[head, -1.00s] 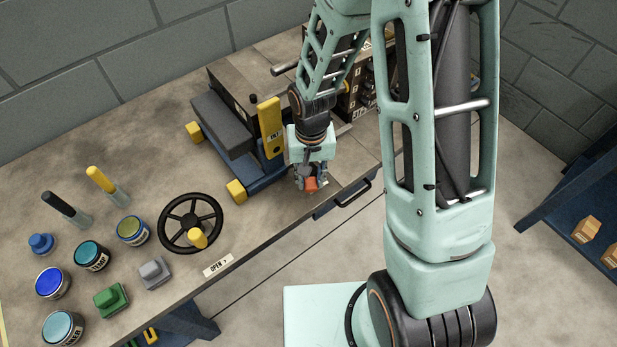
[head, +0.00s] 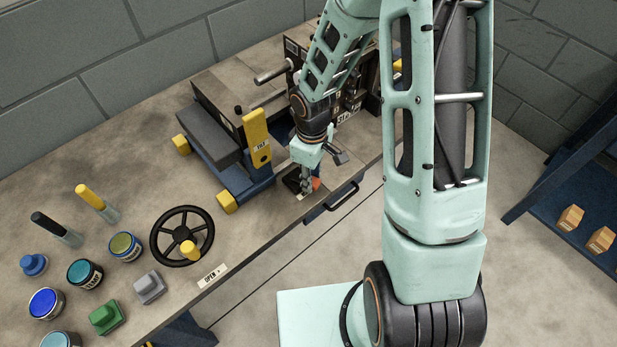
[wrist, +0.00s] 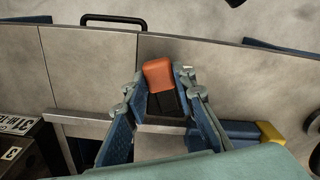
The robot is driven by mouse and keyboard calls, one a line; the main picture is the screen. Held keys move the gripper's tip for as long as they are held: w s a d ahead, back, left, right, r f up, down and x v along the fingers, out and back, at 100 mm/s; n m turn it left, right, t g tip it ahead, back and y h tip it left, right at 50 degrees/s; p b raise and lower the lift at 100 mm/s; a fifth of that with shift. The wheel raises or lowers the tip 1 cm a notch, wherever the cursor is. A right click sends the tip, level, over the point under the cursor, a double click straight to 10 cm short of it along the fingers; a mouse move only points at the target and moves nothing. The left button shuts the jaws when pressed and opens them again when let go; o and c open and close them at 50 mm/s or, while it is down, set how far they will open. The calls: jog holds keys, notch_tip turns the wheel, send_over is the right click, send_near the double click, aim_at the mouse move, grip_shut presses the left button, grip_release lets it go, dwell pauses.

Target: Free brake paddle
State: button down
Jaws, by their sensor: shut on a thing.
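An orange-tipped black paddle (wrist: 158,74), which I take for the brake paddle, is between the fingers of my gripper (wrist: 160,86) in the wrist view. The fingers are shut on it from both sides. In the head view my gripper (head: 309,184) is low at the front edge of the bench, right of the blue wheeled carriage (head: 236,179). The orange tip (head: 315,184) shows beside the fingers. A dark patch (head: 293,181) lies on the bench just left of them. The paddle's lower end is hidden.
A yellow lever (head: 257,140) stands upright on the carriage, close left of my gripper. A black handwheel (head: 182,235), paint tins and knobs occupy the bench's left. A drawer handle (head: 342,195) juts from the front. A blue shelf (head: 560,205) stands right.

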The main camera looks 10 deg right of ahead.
jog(key=shift+w+d+n+p, duration=0.2)
jog(key=shift+w+n+p, duration=0.1)
jog(key=shift+n, duration=0.65)
jog(key=shift+w+d+n+p, duration=0.15)
jog(key=shift+w+n+p, duration=0.15)
jog(key=shift+n, duration=0.65)
jog(key=c, duration=1.6)
grip_release()
notch_tip(320, 180, up, 12)
